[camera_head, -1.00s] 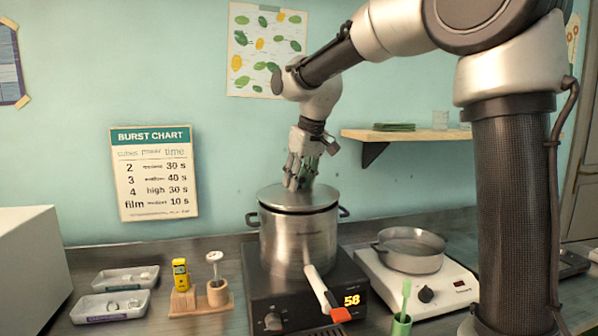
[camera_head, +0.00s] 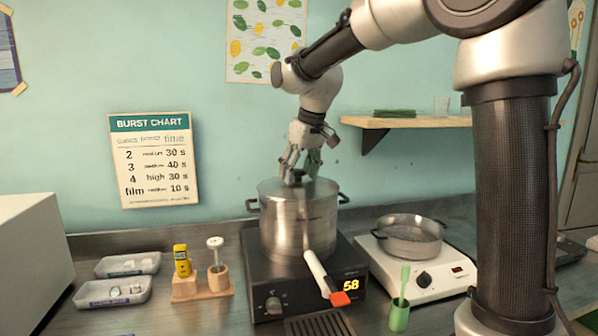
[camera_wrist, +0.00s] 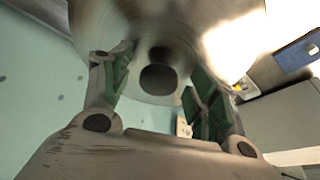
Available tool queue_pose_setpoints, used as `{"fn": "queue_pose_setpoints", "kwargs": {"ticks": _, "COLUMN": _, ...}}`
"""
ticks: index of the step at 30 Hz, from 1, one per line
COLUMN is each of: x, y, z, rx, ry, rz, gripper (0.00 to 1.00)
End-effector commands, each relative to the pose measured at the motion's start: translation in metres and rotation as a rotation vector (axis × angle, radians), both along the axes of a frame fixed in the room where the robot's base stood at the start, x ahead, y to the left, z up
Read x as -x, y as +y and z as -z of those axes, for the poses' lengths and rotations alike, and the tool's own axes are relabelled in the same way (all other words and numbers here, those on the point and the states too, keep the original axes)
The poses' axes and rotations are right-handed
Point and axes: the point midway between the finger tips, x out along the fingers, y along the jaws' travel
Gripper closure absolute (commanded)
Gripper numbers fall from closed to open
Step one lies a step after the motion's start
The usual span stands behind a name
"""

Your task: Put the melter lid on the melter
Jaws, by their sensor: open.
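The melter (camera_head: 300,225) is a steel pot on a dark base whose display reads 58. Its lid (camera_head: 318,184) lies across the top of the pot, with a dark knob in the middle. My gripper (camera_head: 299,178) is above the lid, its fingers spread around the knob. In the wrist view the blurred lid (camera_wrist: 190,25) fills the upper middle, and its dark knob (camera_wrist: 158,77) sits between my open green-padded fingers (camera_wrist: 160,90), with a gap on each side. Whether the lid is fully seated is hard to tell through the blur.
A white-and-orange handle (camera_head: 325,278) sticks out from the melter's front. On the right a hotplate (camera_head: 425,275) carries a steel pan (camera_head: 410,236). A green cup (camera_head: 399,315) stands in front. Small trays (camera_head: 112,292) and a wooden stand (camera_head: 201,284) are on the left.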

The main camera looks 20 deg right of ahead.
Motion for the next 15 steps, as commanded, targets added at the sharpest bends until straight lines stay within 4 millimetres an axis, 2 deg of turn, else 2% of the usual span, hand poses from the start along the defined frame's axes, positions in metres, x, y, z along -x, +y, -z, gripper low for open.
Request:
{"fn": "queue_pose_setpoints", "kwargs": {"ticks": 4, "x": 0.001, "y": 0.000, "z": -0.002, "rx": 0.000, "ry": 0.000, "rz": 0.000, "gripper": 0.40}}
{"fn": "queue_pose_setpoints", "kwargs": {"ticks": 7, "x": 0.003, "y": -0.001, "z": -0.012, "rx": -0.001, "ry": -0.002, "rz": 0.000, "gripper": 0.40}}
{"fn": "queue_pose_setpoints", "kwargs": {"ticks": 15, "x": 0.021, "y": -0.008, "z": -0.066, "rx": -0.002, "ry": -0.004, "rz": 0.000, "gripper": 0.40}}
